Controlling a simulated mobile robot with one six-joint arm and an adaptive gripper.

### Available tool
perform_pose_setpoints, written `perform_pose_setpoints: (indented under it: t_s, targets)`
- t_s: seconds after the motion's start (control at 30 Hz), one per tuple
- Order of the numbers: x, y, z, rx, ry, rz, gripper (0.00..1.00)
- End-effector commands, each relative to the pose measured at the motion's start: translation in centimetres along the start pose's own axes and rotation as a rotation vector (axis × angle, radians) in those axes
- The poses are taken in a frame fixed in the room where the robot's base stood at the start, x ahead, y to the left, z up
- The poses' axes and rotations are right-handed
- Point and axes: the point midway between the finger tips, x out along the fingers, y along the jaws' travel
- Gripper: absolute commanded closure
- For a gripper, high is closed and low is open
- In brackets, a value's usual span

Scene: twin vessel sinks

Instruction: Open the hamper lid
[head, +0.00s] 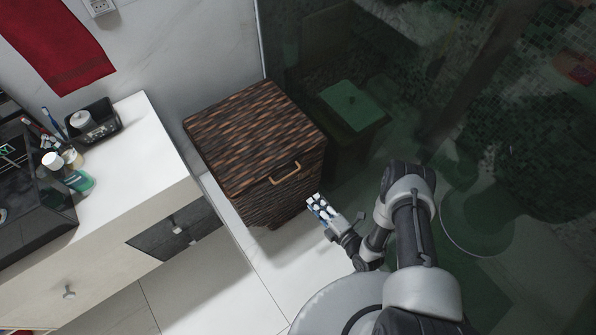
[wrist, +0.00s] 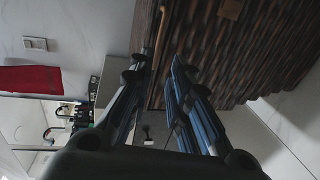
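The hamper is a dark brown woven box with its lid (head: 250,130) lying shut on top, beside the white cabinet in the head view. A tan loop handle (head: 286,174) sits at the lid's front edge. My gripper (head: 314,201) is in front of the hamper, a little below and right of the handle, apart from it. In the wrist view, the two fingers of my gripper (wrist: 156,72) stand apart with nothing between them. The hamper's woven side (wrist: 235,55) fills the upper right there, and the handle (wrist: 161,32) shows as a thin tan strip beyond the fingertips.
A white cabinet (head: 150,150) with drawers and toiletries on top stands left of the hamper. A dark glass partition (head: 400,60) runs along the right, with a green-topped stool (head: 350,104) behind it. Pale floor tiles (head: 200,285) in front are clear. A red towel (head: 55,45) hangs at upper left.

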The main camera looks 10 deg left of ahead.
Motion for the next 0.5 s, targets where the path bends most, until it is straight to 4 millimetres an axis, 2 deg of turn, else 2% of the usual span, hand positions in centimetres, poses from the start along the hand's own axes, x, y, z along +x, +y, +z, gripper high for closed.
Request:
perform_pose_setpoints:
  t_s: [0.17, 0.27, 0.5]
  targets:
    - [0.7, -0.3, -0.5, -0.007, 0.004, 0.012, 0.82]
    - [2.3, -0.3, -0.6, -0.009, 0.006, 0.012, 0.82]
    - [7.5, -0.3, -0.6, -0.009, 0.006, 0.013, 0.82]
